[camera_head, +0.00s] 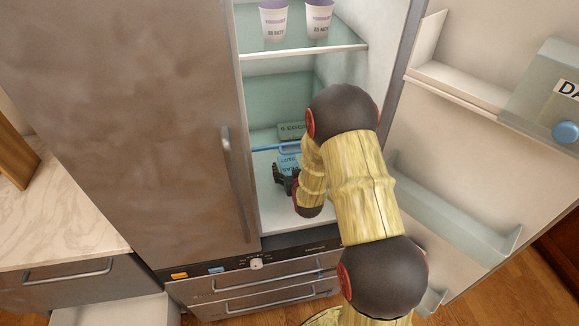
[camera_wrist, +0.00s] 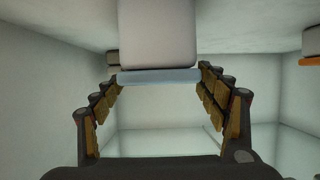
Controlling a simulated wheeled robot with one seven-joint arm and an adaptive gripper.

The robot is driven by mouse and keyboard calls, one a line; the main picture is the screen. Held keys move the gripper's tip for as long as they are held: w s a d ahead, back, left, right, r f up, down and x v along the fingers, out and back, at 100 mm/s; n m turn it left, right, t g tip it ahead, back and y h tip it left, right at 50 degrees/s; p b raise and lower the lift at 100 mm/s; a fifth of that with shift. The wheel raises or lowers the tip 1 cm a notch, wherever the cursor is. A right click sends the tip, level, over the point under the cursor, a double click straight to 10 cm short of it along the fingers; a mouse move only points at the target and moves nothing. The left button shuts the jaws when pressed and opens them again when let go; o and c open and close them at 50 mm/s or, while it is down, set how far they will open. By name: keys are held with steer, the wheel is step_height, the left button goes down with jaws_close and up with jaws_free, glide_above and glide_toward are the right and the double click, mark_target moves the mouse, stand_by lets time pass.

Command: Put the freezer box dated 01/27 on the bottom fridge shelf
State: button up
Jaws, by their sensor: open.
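Inside the open fridge, a light-blue labelled box (camera_head: 288,161) sits low in the compartment, with a blue strip (camera_head: 262,149) along it. Its date cannot be read, so I cannot tell whether it is the 01/27 box. My gripper (camera_head: 284,179) is at its near side, partly hidden by my arm. In the wrist view my gripper (camera_wrist: 159,78) is open, its fingers spread left and right of a pale box (camera_wrist: 158,35) with a blue-grey edge (camera_wrist: 158,76). I cannot tell whether the fingers touch it. The bottom shelf (camera_head: 284,216) shows a bare white strip in front.
Another labelled box (camera_head: 292,130) stands behind. Two cups (camera_head: 273,20) (camera_head: 319,18) stand on the glass shelf (camera_head: 300,45) above. The open fridge door (camera_head: 455,150) is to the right, with a clear bin (camera_head: 545,90). An orange-edged object (camera_wrist: 311,45) shows at the wrist view's right edge.

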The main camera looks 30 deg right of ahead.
steer(key=p+v, duration=0.1)
steer(key=v, duration=1)
steer(key=shift+p, duration=0.35)
steer(key=shift+f, duration=0.1)
